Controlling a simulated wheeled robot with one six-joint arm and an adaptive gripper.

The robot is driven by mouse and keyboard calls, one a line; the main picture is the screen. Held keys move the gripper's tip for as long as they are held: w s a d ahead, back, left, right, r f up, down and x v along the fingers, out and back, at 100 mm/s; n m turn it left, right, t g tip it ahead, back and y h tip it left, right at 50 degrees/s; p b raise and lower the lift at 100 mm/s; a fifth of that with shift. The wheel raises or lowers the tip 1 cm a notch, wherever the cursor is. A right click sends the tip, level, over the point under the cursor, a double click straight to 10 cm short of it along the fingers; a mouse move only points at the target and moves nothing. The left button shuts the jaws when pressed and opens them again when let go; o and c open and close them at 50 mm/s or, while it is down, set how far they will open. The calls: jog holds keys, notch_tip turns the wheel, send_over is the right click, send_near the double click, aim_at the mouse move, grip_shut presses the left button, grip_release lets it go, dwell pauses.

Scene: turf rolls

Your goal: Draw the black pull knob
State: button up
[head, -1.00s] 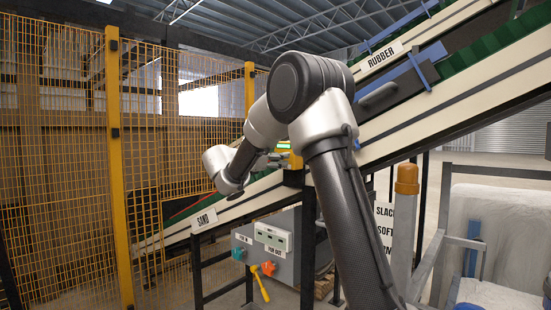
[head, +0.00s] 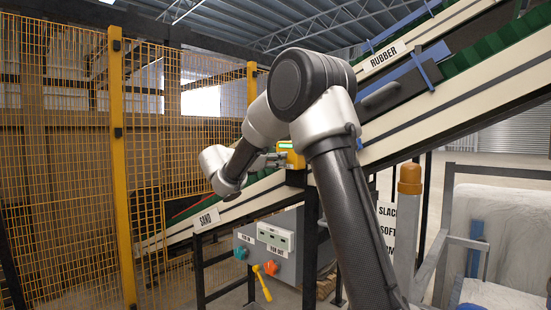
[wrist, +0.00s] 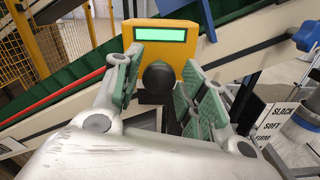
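The black pull knob (wrist: 158,77) is round and sits under the lit green display on the front of a yellow box (wrist: 195,44). In the head view the yellow box (head: 291,154) stands beside the conveyor, and the knob cannot be made out. My gripper (wrist: 161,72) is open, with green-padded fingers on the left and right of the knob. I cannot tell whether either pad touches it. In the head view my gripper (head: 267,161) is small, just left of the yellow box and partly hidden by my arm.
Sloping conveyors marked SAND (head: 206,220) and RUBBER (head: 384,56) run behind. A grey control box (head: 276,248) with teal and orange knobs and a yellow lever (head: 262,283) is below. Yellow mesh fencing (head: 60,160) stands left. A grey post with an orange cap (head: 409,180) stands right.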

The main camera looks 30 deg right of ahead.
jog(key=shift+o, duration=0.3)
jog(key=v, duration=1.2)
